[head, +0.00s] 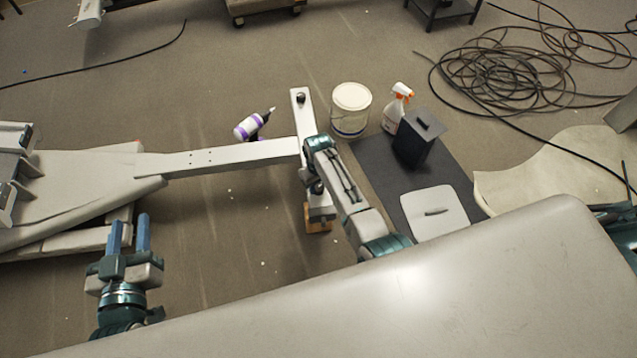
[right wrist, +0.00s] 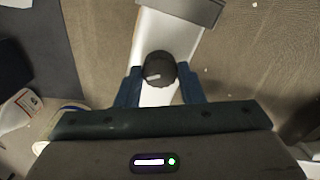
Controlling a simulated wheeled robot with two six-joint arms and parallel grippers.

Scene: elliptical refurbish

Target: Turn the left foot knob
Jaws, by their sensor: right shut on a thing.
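A white stabilizer bar (head: 297,112) crosses the end of the machine's long white beam (head: 220,158). One black foot knob (head: 301,98) stands on the bar's far end, with no gripper at it. My right gripper (head: 316,188) is over the bar's near end. In the right wrist view, a round black knob (right wrist: 157,70) with a white mark sits on the bar between the blue fingers of my right gripper (right wrist: 159,80), which is shut on it. In the head view, my arm mostly hides this knob. My left gripper (head: 129,222) is open and empty, beside the machine's body.
Right of the bar are a white bucket (head: 350,108), a spray bottle (head: 396,107), a black box (head: 418,140) and a dark mat (head: 375,165) with a white panel (head: 434,212). Coiled cable (head: 510,75) lies further right.

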